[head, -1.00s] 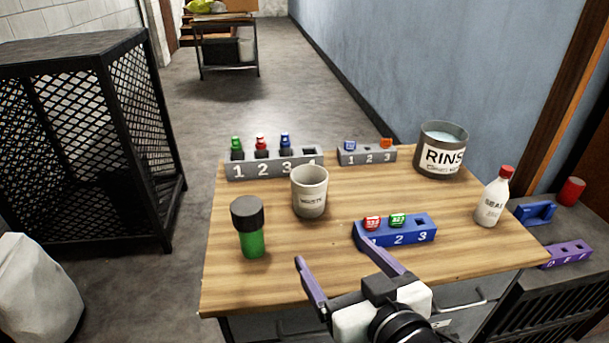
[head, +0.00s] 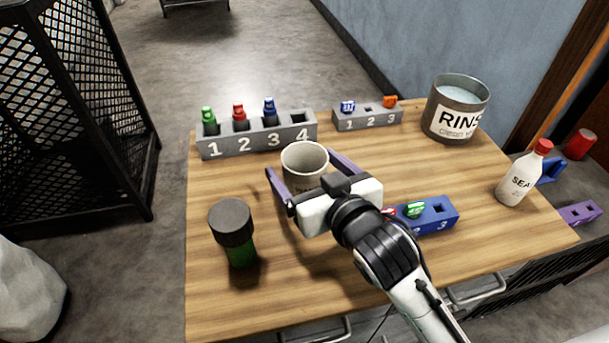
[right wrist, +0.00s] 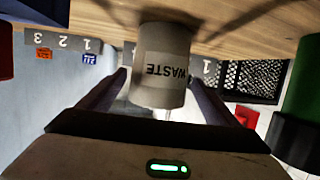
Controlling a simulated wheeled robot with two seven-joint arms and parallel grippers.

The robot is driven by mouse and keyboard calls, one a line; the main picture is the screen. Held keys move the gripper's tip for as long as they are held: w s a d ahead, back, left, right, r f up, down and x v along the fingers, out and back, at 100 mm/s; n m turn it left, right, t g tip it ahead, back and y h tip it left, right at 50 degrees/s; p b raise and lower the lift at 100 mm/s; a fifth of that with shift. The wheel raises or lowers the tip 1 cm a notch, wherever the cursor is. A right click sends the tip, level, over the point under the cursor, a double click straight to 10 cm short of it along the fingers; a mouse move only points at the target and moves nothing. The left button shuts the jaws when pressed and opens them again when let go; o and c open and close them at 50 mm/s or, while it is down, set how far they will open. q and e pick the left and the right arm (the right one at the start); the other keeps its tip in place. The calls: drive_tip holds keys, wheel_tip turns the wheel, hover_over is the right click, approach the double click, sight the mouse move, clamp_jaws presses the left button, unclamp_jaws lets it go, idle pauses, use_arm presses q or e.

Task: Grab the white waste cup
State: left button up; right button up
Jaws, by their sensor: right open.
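The white waste cup (head: 304,163) stands upright on the wooden table, near its middle. In the right wrist view the cup (right wrist: 161,62) shows its WASTE label, with the picture upside down. My right gripper (head: 306,168) is open, with one purple finger on each side of the cup. In the right wrist view the fingers (right wrist: 158,95) reach along both sides of the cup, with gaps beside it. I cannot tell if either finger touches it. The gripper body hides the lower part of the cup in the head view. My left gripper is not in view.
A green bottle with a dark cap (head: 235,230) stands left of the gripper. A grey numbered rack (head: 257,140) and a smaller one (head: 368,116) stand behind the cup. A blue rack (head: 437,217), a rinse pot (head: 457,107) and a white bottle (head: 522,175) are to the right.

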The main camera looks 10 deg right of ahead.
sight(296, 158)
drive_tip(key=x, duration=0.4)
drive_tip(key=shift+w+f, duration=0.15)
drive_tip(key=shift+w, duration=0.2)
drive_tip(key=c, duration=1.1)
